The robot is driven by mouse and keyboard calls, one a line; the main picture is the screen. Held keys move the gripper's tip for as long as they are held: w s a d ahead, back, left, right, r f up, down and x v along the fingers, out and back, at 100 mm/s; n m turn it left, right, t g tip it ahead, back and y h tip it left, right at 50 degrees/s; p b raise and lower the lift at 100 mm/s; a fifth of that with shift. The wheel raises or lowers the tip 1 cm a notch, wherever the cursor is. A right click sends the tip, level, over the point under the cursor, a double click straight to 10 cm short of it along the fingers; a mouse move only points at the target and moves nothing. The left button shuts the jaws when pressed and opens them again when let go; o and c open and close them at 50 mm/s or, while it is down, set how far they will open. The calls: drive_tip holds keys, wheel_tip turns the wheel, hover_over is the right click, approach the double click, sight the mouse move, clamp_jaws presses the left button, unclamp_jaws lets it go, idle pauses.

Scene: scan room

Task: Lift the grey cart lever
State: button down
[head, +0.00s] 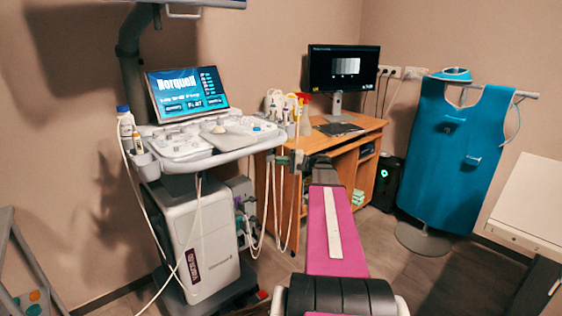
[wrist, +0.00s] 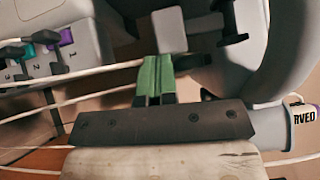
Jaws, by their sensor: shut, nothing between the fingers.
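The scan cart (head: 200,235) stands left of centre in the head view, with a white body, a control console (head: 205,142) and a lit screen. My gripper (head: 283,160) is at the console's right edge. In the wrist view its green fingers (wrist: 156,78) are together, with nothing seen between them. A small grey block (wrist: 168,30) shows just beyond the fingertips, against a larger rounded grey part (wrist: 275,45); it may be the grey lever. I cannot tell whether the fingers touch it. The lever is not clear in the head view.
White cables (wrist: 85,70) run close by the fingers, and numbered sockets with teal and purple plugs (wrist: 66,37) are at the left. A wooden desk (head: 345,165) with a monitor stands behind my arm. A blue apron (head: 455,150) hangs on a stand at the right.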

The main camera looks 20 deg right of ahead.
drive_tip(key=shift+a, duration=0.1)
drive_tip(key=s+a+m+t+y, duration=0.2)
drive_tip(key=a+m+t, duration=0.3)
drive_tip(key=m, duration=0.3)
drive_tip(key=shift+a+f+t+y, duration=0.3)
drive_tip(key=shift+a+f+t, duration=0.05)
drive_tip(key=shift+a+t, duration=0.1)
drive_tip(key=shift+s+a, duration=0.1)
drive_tip(key=shift+s, duration=0.05)
idle(0.3)
drive_tip(key=w+f+v, duration=0.2)
drive_tip(key=v, duration=1)
drive_tip(key=shift+d+f, duration=0.25)
drive_tip(key=shift+d, duration=0.05)
